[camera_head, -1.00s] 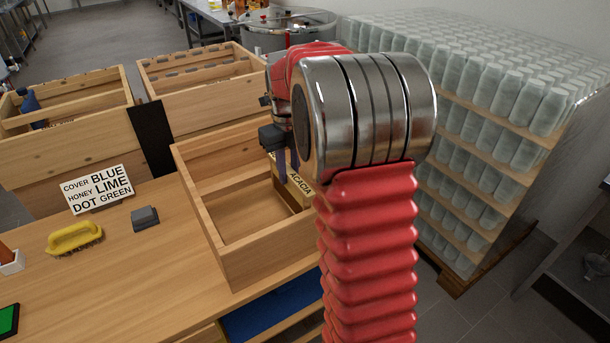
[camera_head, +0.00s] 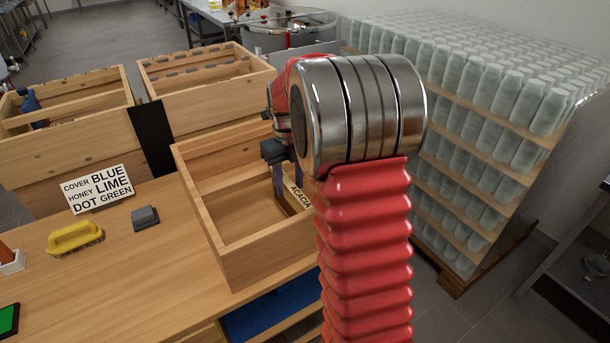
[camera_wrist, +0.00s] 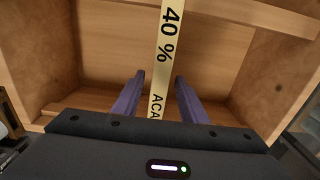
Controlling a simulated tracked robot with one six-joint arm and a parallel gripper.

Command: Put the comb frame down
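The comb frame shows as a pale top bar (camera_wrist: 166,45) printed "40 %" and "ACA…" in the wrist view. In the head view its "ACACIA" end (camera_head: 299,198) sits at the right part of the open wooden box (camera_head: 265,252). My gripper (camera_wrist: 160,80) has its two purple fingers on either side of the bar, with a visible gap on each side. In the head view my gripper (camera_head: 281,178) reaches down into the box and is partly hidden by my arm. The comb below the bar is hidden. I cannot tell what the bar rests on.
The box stands on a wooden bench (camera_head: 150,275) with a yellow brush (camera_head: 75,238), a grey block (camera_head: 145,218) and a sign (camera_head: 98,189). Two more wooden boxes (camera_head: 205,105) (camera_head: 70,145) stand behind. A tall stack of jars (camera_head: 490,120) rises at the right.

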